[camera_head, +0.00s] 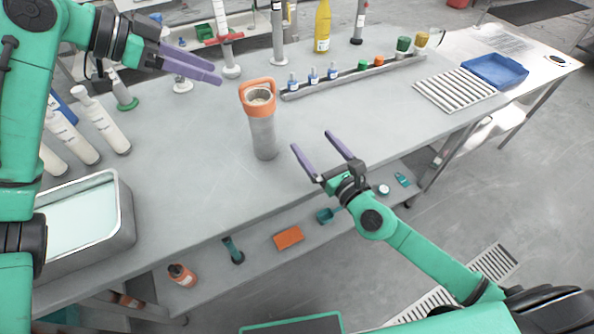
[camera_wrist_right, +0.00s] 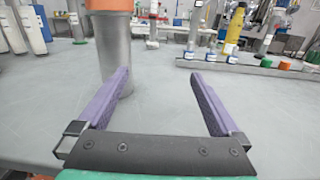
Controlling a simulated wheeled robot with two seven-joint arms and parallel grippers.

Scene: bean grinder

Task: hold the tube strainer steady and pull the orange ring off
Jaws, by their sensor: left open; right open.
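The tube strainer (camera_head: 263,137) stands upright on the grey table, a grey cylinder. The orange ring (camera_head: 258,93) with its raised handle loop sits around its top. My left gripper (camera_head: 217,72) is above the table, left of and higher than the ring, apart from it; its purple fingers overlap in the view. My right gripper (camera_head: 317,155) is open and empty, to the right of the strainer near the table's front edge. In the right wrist view the strainer's tube (camera_wrist_right: 116,50) rises beyond the left finger, with the orange ring (camera_wrist_right: 108,5) cut off at the top edge.
A rack (camera_head: 350,78) with several small bottles stands behind the strainer. White bottles (camera_head: 100,120) and a metal tray (camera_head: 125,215) are on the left. A blue tray (camera_head: 495,70) is at the far right. The table around the strainer is clear.

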